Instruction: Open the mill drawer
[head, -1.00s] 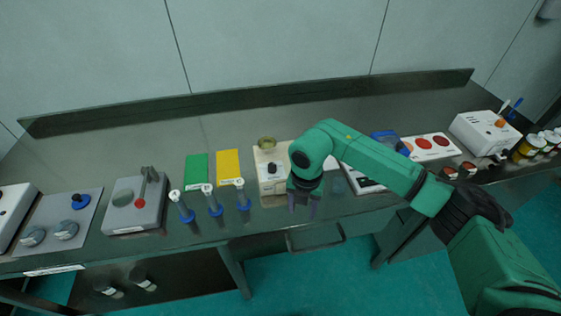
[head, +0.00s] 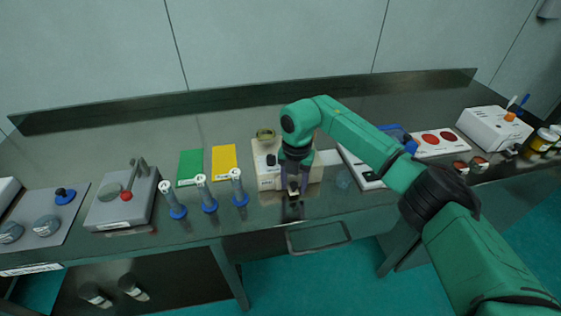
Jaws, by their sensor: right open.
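The mill is a cream box (head: 265,172) with a dark knob on its top and a round glass bowl (head: 266,135) behind, in the middle of the bench. My right gripper (head: 293,190) points down at the front right of the mill, open. A small pale part shows between its fingers, low on the mill's front; I cannot tell whether the fingers touch it. The gripper and forearm cover much of the mill's right side and front, so the drawer cannot be made out clearly. My left gripper is not in view.
Three clear tubes on blue bases (head: 208,194) stand left of the mill, before a green pad (head: 190,167) and a yellow pad (head: 224,158). A grey device with a red-knobbed lever (head: 108,208) is farther left. A white box (head: 494,127) stands at right.

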